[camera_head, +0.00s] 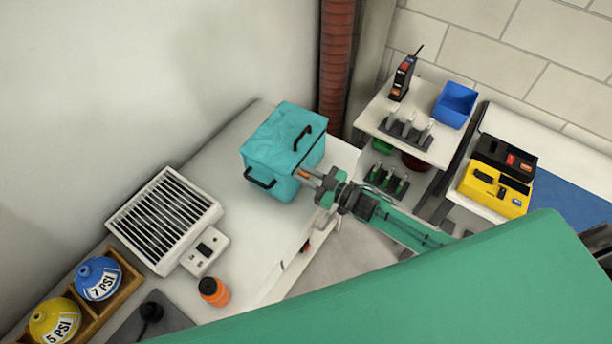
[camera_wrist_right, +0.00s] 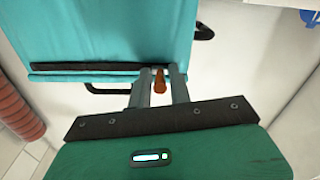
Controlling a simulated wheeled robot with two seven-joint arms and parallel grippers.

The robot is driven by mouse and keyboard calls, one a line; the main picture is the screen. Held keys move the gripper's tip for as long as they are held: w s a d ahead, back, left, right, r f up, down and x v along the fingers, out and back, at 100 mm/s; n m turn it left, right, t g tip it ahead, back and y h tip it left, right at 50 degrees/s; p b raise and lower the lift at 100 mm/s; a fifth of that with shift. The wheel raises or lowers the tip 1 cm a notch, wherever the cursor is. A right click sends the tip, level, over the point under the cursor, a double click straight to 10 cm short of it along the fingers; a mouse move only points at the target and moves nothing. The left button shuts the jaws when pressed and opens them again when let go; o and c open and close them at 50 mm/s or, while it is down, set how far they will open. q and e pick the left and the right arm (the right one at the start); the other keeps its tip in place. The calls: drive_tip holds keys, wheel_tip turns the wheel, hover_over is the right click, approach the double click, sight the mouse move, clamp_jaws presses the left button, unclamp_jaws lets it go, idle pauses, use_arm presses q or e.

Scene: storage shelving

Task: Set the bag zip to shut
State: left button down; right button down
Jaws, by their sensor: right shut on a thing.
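A teal bag (camera_head: 283,150) with black handles stands on the white counter; it fills the upper part of the right wrist view (camera_wrist_right: 110,35). A dark zip strip (camera_wrist_right: 85,67) runs along the bag's edge in the wrist view. An orange zip pull (camera_wrist_right: 160,80) sits at the right part of that strip, between my right gripper's fingers. My right gripper (camera_head: 310,178) reaches the bag's front right side from the right and is shut on the orange pull; the fingers also show in the wrist view (camera_wrist_right: 158,88). My left gripper is not in view.
A grilled white heater (camera_head: 165,220) and an orange jar (camera_head: 214,291) stand on the counter (camera_head: 250,245). Blue and yellow PSI flasks (camera_head: 98,278) sit in a wooden rack at lower left. A white shelf (camera_head: 440,150) with a blue bin (camera_head: 455,105) stands right of the bag.

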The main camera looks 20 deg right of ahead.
drive_tip(key=w+d+b, duration=0.2)
drive_tip(key=w+d, duration=0.1)
drive_tip(key=d, duration=0.1)
drive_tip(key=w+d+b, duration=0.2)
drive_tip(key=w+d, duration=0.2)
drive_tip(key=w+d+b, duration=0.3)
drive_tip(key=shift+w+d+f, duration=0.15)
drive_tip(key=shift+w+d, duration=0.05)
drive_tip(key=shift+d, duration=0.2)
drive_tip(key=shift+w+d+r+b, duration=0.2)
drive_tip(key=shift+w+d+b, duration=0.1)
drive_tip(key=shift+w+d, duration=0.25)
drive_tip(key=c, duration=1.5)
unclamp_jaws()
drive_tip(key=shift+s, duration=0.1)
drive_tip(key=b, duration=0.3)
approach(324, 132)
drive_tip(key=v, duration=0.6)
drive_tip(key=shift+s+d+f, duration=0.25)
drive_tip(key=shift+s+d, duration=0.15)
drive_tip(key=shift+d, duration=0.35)
